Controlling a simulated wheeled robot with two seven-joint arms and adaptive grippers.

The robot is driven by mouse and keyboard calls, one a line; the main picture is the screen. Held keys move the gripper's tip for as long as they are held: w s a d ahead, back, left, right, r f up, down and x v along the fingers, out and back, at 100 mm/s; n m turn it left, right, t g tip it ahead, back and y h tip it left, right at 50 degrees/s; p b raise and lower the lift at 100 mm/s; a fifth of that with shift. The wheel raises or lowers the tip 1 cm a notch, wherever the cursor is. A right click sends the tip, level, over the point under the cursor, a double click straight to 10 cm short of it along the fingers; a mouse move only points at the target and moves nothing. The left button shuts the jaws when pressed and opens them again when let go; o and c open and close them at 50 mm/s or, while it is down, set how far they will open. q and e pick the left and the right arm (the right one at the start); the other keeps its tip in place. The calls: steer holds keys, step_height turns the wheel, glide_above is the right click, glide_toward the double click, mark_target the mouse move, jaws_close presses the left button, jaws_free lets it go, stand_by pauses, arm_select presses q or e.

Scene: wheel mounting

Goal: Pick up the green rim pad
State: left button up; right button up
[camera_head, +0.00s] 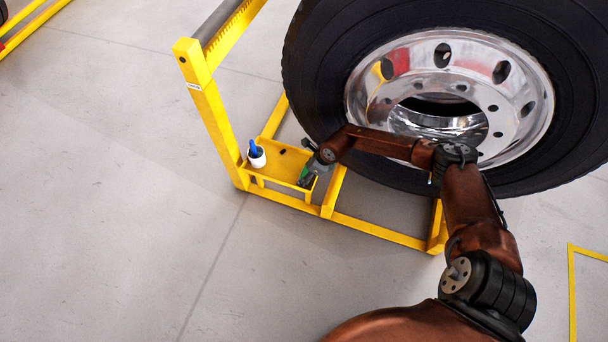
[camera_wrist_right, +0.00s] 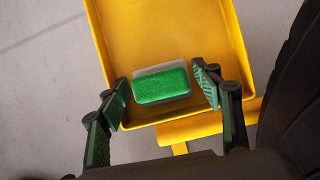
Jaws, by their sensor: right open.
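The green rim pad (camera_wrist_right: 162,84) is a small block with a green face and a pale grey-white edge. It lies in the yellow tray (camera_wrist_right: 200,30), near the tray's near end. In the right wrist view my right gripper (camera_wrist_right: 160,78) is open, with one finger to the left of the pad and one to the right. Gaps show between the fingers and the pad. In the head view the right gripper (camera_head: 309,174) is at the right end of the tray and mostly hides the pad. My left gripper is not in view.
A white cup (camera_head: 258,160) with a blue item stands at the tray's left end, and a small black object (camera_head: 282,151) lies nearby. The yellow frame's post (camera_head: 212,115) rises at left. A large tyre (camera_head: 320,75) with a chrome rim (camera_head: 530,100) is close beside my right arm.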

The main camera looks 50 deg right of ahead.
steer(key=shift+c, duration=0.4)
steer(key=c, duration=0.8)
steer(key=shift+r, duration=0.1)
